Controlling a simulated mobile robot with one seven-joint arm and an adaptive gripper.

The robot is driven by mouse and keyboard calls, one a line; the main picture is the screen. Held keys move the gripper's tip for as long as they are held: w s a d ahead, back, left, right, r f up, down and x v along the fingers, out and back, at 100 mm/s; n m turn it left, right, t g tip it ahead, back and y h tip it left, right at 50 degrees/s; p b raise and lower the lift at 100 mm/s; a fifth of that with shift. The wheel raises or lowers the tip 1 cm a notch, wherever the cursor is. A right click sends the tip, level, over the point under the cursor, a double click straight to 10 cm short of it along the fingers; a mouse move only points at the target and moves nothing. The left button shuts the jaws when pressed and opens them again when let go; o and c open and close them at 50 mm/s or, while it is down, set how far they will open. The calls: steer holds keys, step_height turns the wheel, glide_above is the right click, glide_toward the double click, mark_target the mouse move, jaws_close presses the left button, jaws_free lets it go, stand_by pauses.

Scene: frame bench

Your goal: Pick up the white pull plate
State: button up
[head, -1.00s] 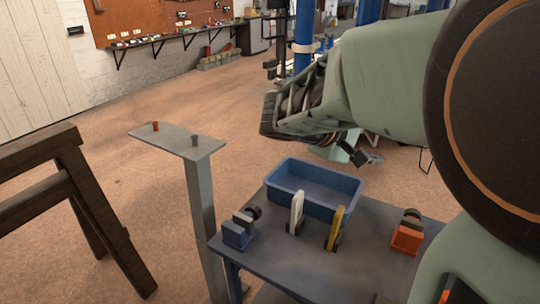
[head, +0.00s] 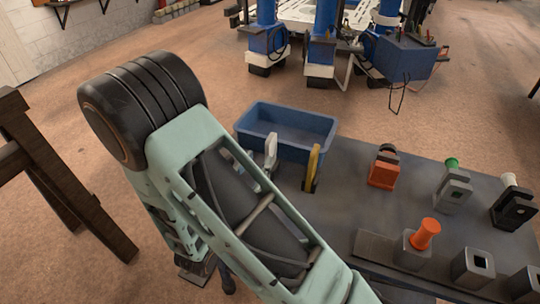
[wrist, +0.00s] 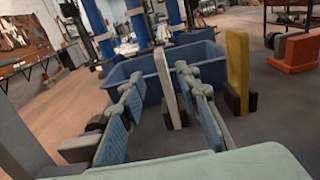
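The white pull plate (head: 271,150) stands upright on the grey bench, just in front of the blue bin. In the wrist view the plate (wrist: 165,82) shows as a tall, narrow white piece with a dark part at its lower right. My gripper (wrist: 164,98) is open, with one blue-padded finger on each side of the plate in that view. The plate lies nearer the right finger. I cannot tell whether the fingers are level with it or short of it, and no contact is clear. In the head view my arm hides the gripper.
A yellow plate (head: 313,166) stands right of the white one and shows in the wrist view (wrist: 237,65). The blue bin (head: 292,112) is behind both. An orange block (head: 383,172) and several fixtures stand farther right. A wooden trestle (head: 45,170) is at left.

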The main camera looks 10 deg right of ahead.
mark_target(267, 145)
steer(key=x, duration=0.4)
steer(key=shift+w+d+r, duration=0.1)
steer(key=shift+w+d, duration=0.1)
steer(key=shift+d, duration=0.05)
steer(key=shift+r+p+x, duration=0.15)
steer(key=shift+p+x, duration=0.05)
steer(key=shift+x, duration=1.15)
steer(key=shift+r+p+x, duration=0.15)
steer(key=shift+p+x, duration=0.05)
steer(key=shift+x, duration=1.1)
jaws_close()
